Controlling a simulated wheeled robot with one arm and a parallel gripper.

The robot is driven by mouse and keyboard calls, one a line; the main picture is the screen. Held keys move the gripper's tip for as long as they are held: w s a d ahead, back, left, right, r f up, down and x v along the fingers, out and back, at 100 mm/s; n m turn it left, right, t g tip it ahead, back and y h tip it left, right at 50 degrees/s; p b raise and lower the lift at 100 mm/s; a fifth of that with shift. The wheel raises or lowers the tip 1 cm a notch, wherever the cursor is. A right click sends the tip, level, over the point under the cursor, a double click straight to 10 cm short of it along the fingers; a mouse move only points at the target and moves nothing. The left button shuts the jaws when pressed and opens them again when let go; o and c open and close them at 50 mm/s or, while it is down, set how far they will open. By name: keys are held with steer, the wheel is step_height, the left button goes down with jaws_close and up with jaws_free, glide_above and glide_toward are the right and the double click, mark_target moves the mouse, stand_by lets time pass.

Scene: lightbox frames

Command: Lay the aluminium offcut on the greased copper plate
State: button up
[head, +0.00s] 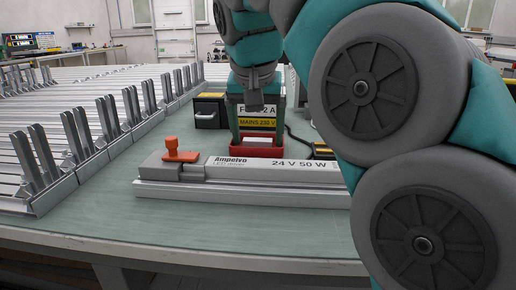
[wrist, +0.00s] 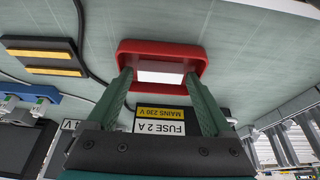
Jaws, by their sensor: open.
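My gripper (head: 258,138) has two green fingers pointing down, spread apart over a red tray (head: 258,152). In the wrist view my gripper (wrist: 158,80) is open, its fingertips close to the tray's two ends; I cannot tell whether they touch. A flat white or pale piece (wrist: 160,77) shows inside the red tray (wrist: 160,48), between the fingertips. I cannot tell whether it is the aluminium offcut. No plate is clearly copper in either view. A dark block with two yellow-gold strips (wrist: 45,56) lies apart from the tray in the wrist view.
A silver LED driver (head: 260,170) lies on a rail in front of the tray, with an orange-red knob (head: 180,150) at its left end. A fuse box (head: 257,123) stands behind. Slotted metal frames (head: 60,130) fill the left. The bench front (head: 200,235) is clear.

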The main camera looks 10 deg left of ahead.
mark_target(257, 141)
steer(key=shift+f, duration=0.1)
steer(key=shift+c, duration=0.2)
steer(key=c, duration=1.2)
steer(key=shift+r, duration=0.9)
step_height(257, 141, up, 2)
steer(key=shift+w+r+p, duration=0.1)
steer(key=shift+p, duration=0.8)
steer(key=d, duration=1.2)
steer(key=w+d+b, duration=0.1)
steer(key=d, duration=0.5)
steer(key=shift+f, duration=0.25)
